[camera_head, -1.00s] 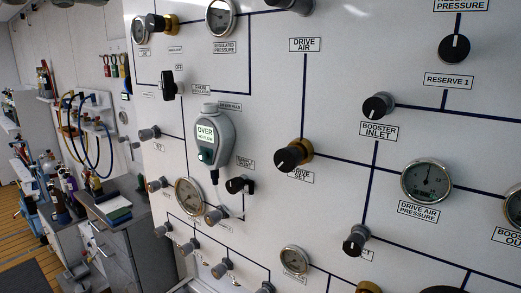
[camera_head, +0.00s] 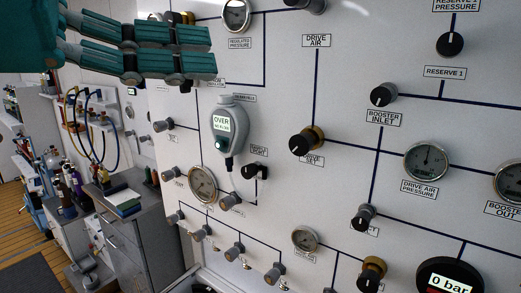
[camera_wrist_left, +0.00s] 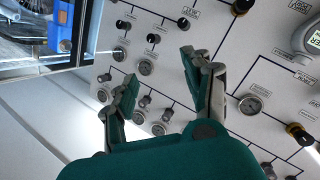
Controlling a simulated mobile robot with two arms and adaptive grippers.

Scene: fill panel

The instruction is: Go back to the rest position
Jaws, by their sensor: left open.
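My left gripper (camera_head: 185,50) comes in at the top left of the head view, teal fingers pointing right, in front of the panel's upper left part. It also shows in the left wrist view (camera_wrist_left: 160,82), with its two fingers apart and nothing between them. It hides some of the panel's upper left gauges and knobs in the head view. My right gripper is in neither view. The white fill panel (camera_head: 290,60) stands in front of me with knobs, gauges and dark lines.
A grey handheld analyser reading "OVER" (camera_head: 225,125) hangs on the panel. The drive set knob (camera_head: 303,143) and drive air pressure gauge (camera_head: 427,160) stick out. A grey cabinet (camera_head: 140,235) and wall hoses (camera_head: 92,125) are at the left. Open floor (camera_head: 12,218) shows at far left.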

